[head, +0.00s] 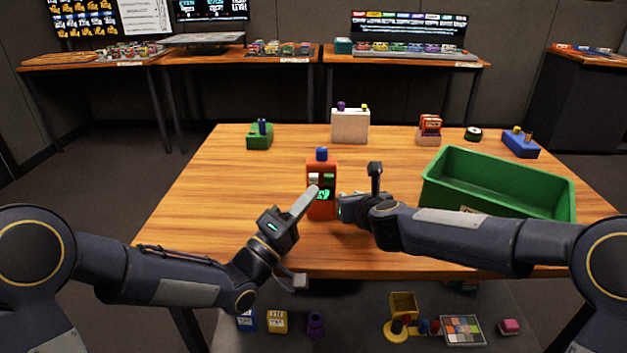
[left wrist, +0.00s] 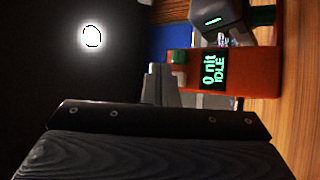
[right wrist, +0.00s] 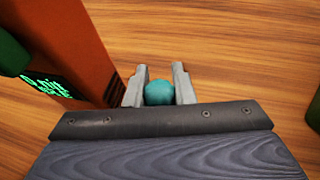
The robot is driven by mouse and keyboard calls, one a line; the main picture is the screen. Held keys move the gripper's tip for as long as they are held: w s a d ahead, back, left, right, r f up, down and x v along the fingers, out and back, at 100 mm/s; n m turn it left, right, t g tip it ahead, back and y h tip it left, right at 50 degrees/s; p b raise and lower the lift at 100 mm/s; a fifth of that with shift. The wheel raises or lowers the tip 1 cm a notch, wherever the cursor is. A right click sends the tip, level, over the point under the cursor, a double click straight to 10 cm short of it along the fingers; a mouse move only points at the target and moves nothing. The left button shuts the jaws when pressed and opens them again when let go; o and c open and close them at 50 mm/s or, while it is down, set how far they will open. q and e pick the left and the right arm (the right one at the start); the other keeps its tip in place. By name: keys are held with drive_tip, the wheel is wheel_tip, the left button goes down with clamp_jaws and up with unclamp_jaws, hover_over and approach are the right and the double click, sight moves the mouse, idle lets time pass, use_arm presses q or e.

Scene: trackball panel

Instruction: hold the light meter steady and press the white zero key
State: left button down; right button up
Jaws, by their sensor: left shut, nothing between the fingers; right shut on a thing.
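The orange-red light meter (head: 316,208) stands upright on the wooden table with a blue cap (head: 322,154) on top. Its screen reads "0 nit IDLE" in the left wrist view (left wrist: 213,70). The white key (head: 313,177) sits beside a green key (head: 329,177) above the screen. My left gripper (head: 314,190) is shut and empty, its tips close to the white key; I cannot tell whether they touch. My right gripper (head: 343,208) is at the meter's right side, shut on a teal rounded piece (right wrist: 159,93). How that piece joins the meter is hidden.
A green open bin (head: 500,190) stands at the right behind my right forearm. A white box (head: 350,125), a green block (head: 260,138), a red item (head: 430,125) and a blue block (head: 521,145) stand along the back. The table's left side is clear.

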sight(318, 177)
use_arm(q)
drive_tip(key=shift+w, duration=0.75)
drive_tip(key=shift+w, duration=0.15)
idle(1.4)
drive_tip(key=shift+w, duration=0.25)
drive_tip(key=shift+w, duration=0.5)
idle(0.6)
idle(0.4)
drive_tip(key=shift+s, duration=0.9)
drive_tip(key=shift+s, duration=2.55)
drive_tip(key=shift+a, duration=0.1)
